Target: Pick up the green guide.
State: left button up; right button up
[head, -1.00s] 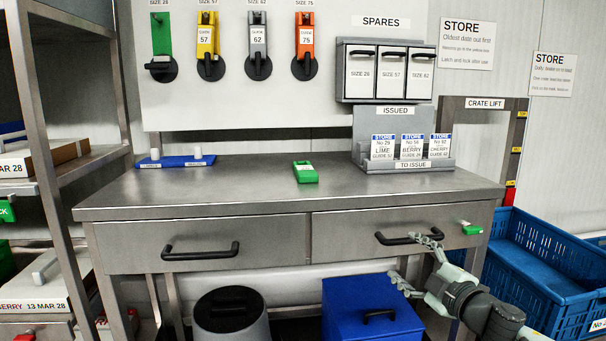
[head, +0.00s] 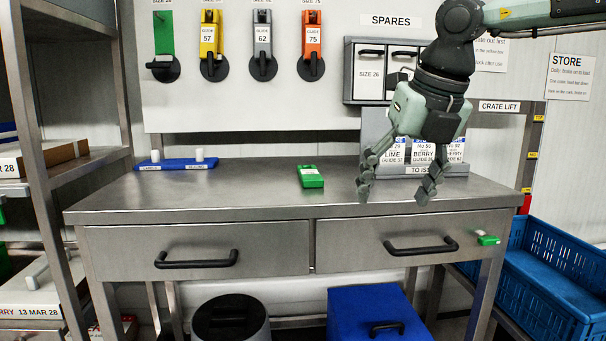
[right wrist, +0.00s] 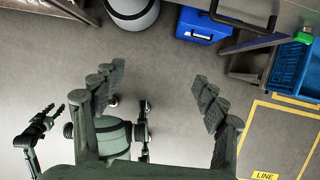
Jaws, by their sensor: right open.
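A green guide (head: 311,177) with a white label lies flat on the steel table (head: 240,190), near the middle towards the back. Another green piece (head: 163,33) hangs on the wall board at the upper left. My right gripper (head: 394,190) is open and empty, pointing down over the right part of the table, to the right of the lying guide. In the right wrist view my right gripper (right wrist: 157,75) has nothing between its fingers, and the guide does not show there. My left gripper (right wrist: 54,108) shows small at the left of that view; its opening is unclear.
A blue tray (head: 176,163) with white pegs stands on the table's left. A grey card rack (head: 375,125) stands behind my right gripper, partly hidden. Both drawers (head: 200,245) are shut. A blue crate (head: 545,265) is at right. The table around the guide is clear.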

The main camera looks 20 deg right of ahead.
aim_at(309, 176)
jog(key=i, duration=1.25)
